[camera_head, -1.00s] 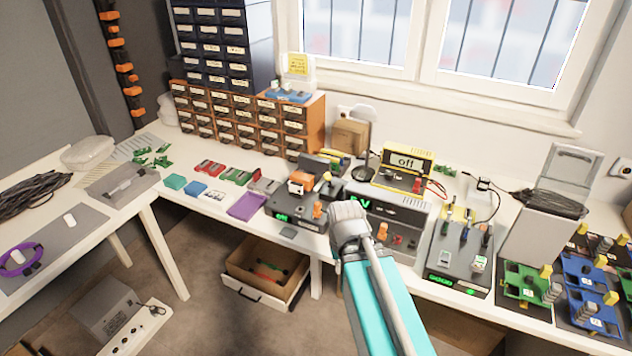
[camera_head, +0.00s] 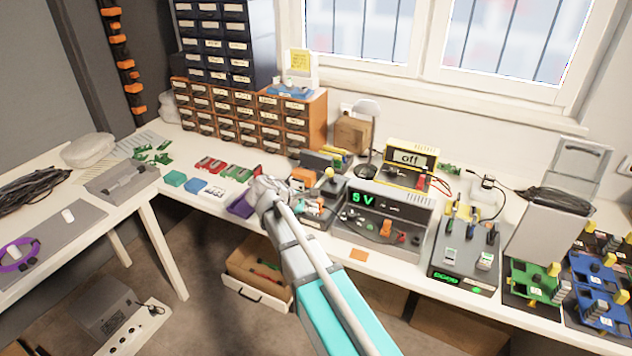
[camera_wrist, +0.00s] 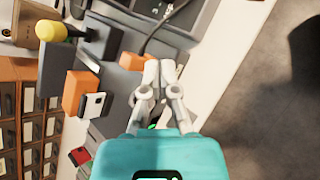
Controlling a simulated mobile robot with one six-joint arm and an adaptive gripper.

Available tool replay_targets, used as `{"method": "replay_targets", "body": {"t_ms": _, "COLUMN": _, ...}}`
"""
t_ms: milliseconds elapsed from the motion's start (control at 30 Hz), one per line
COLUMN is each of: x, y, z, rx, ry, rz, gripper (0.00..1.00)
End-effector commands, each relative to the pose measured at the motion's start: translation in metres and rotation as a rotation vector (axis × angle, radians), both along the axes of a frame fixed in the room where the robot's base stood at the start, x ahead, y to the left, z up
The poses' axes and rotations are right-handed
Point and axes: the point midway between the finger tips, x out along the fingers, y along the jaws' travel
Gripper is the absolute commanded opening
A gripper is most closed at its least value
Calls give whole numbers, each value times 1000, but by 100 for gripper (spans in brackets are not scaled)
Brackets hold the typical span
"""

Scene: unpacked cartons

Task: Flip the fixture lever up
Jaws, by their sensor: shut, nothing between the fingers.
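The dark grey fixture (camera_head: 318,222) stands on the long bench, left of the power supply reading 5 V. Orange blocks sit on it, one of them (camera_head: 301,177) at its back. A pale yellow lever knob (camera_head: 329,173) shows at its back right. In the wrist view, a yellow knob (camera_wrist: 50,28) on a grey part is at upper left, and an orange block (camera_wrist: 76,92) is below it. My gripper (camera_head: 266,185) is at the fixture's left front, hiding part of it. Its fingers (camera_wrist: 158,72) are shut and empty, apart from the knob. Contact with the fixture is unclear.
A purple tray (camera_head: 243,203) lies just left of my gripper. The power supply (camera_head: 385,222) and a grey unit with several switches (camera_head: 465,250) stand to the right. Drawer cabinets (camera_head: 243,120) stand behind. An open drawer (camera_head: 257,275) juts out below the bench.

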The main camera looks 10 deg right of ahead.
Motion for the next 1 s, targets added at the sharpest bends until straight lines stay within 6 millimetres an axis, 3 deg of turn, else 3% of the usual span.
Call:
{"method": "replay_targets", "body": {"t_ms": 33, "x": 17, "y": 16, "z": 4, "rx": -70, "ry": 22, "rz": 61, "gripper": 0}}
{"method": "replay_targets", "body": {"t_ms": 100, "x": 31, "y": 32, "z": 13, "rx": -170, "ry": 56, "rz": 134, "gripper": 0}}
{"method": "replay_targets", "body": {"t_ms": 367, "x": 57, "y": 71, "z": 38, "rx": -406, "ry": 138, "rz": 279, "gripper": 0}}
{"method": "replay_targets", "body": {"t_ms": 1000, "x": 61, "y": 70, "z": 41, "rx": -439, "ry": 152, "rz": 293, "gripper": 0}}
